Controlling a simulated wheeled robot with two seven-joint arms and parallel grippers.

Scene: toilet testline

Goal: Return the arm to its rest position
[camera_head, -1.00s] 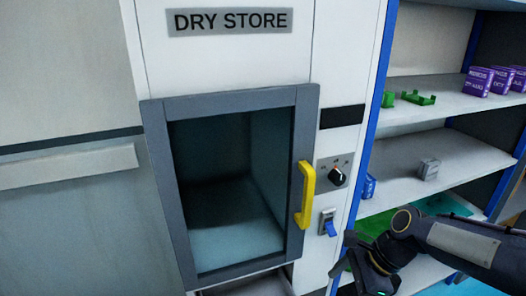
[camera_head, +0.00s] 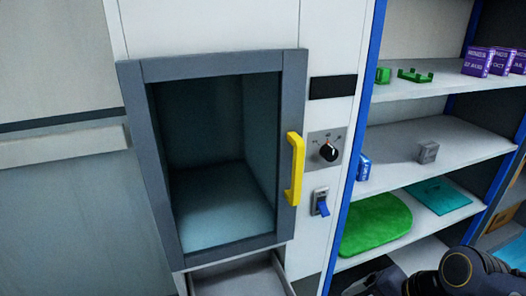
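My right arm (camera_head: 455,275) shows only at the lower right corner, low in front of the shelves. Its fingertips are not visible, so its gripper's state is hidden. My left arm and gripper are out of view. The dry store cabinet (camera_head: 330,80) stands in the middle, with a grey-framed window door (camera_head: 130,130) that looks shut and a yellow handle (camera_head: 295,168). No gripper touches the handle. A black knob (camera_head: 328,152) and a blue switch (camera_head: 322,207) sit right of the door.
A drawer (camera_head: 240,281) below the door stands partly open. Shelves (camera_head: 440,140) at the right hold purple boxes (camera_head: 477,61), green parts (camera_head: 414,76), a grey block (camera_head: 428,152), a blue item (camera_head: 363,167), a green mat (camera_head: 375,224) and a teal sheet (camera_head: 438,196).

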